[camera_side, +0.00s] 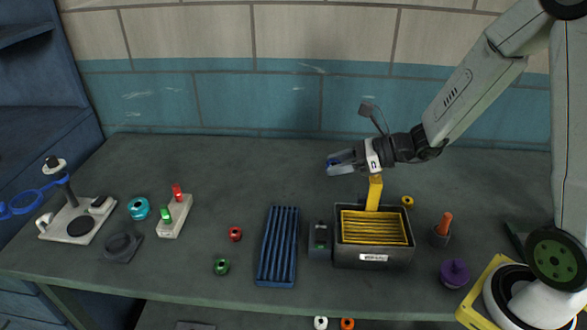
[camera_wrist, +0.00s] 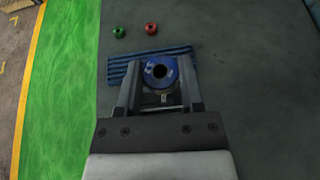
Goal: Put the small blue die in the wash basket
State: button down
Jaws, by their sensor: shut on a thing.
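The small blue die (camera_wrist: 160,72), a round piece with a dark central hole, is held between the two fingertips of my gripper (camera_wrist: 161,85). In the side view my gripper (camera_side: 338,162) is shut on it above the back middle of the bench, and only a bit of the blue die (camera_side: 331,162) shows between the fingers. The yellow slatted wash basket (camera_side: 375,229), with an upright handle, sits in a dark grey labelled tank. The basket looks empty. My gripper is up, behind and left of it, with the wrist near the top of the handle.
A blue ribbed tray (camera_side: 278,246) and a small dark grey box (camera_side: 320,241) stand left of the tank. Red (camera_side: 235,234), green (camera_side: 221,266) and yellow (camera_side: 407,201) dies lie loose. A purple knobbed piece (camera_side: 455,273) is at right. The back left bench is clear.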

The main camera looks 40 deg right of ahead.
jog(key=s+f, duration=0.2)
jog(key=s, duration=0.2)
send_over(363, 231)
jog(key=shift+d+f+n+y, duration=0.1)
jog(key=shift+f+n+y, duration=0.2)
jog(key=shift+f, duration=1)
jog(key=shift+f, duration=0.1)
jog(key=shift+f, duration=1.85)
jog(key=shift+f, duration=0.1)
jog(key=shift+f, duration=1.9)
jog(key=shift+f, duration=0.15)
jog(key=shift+c, duration=1.1)
grip_release()
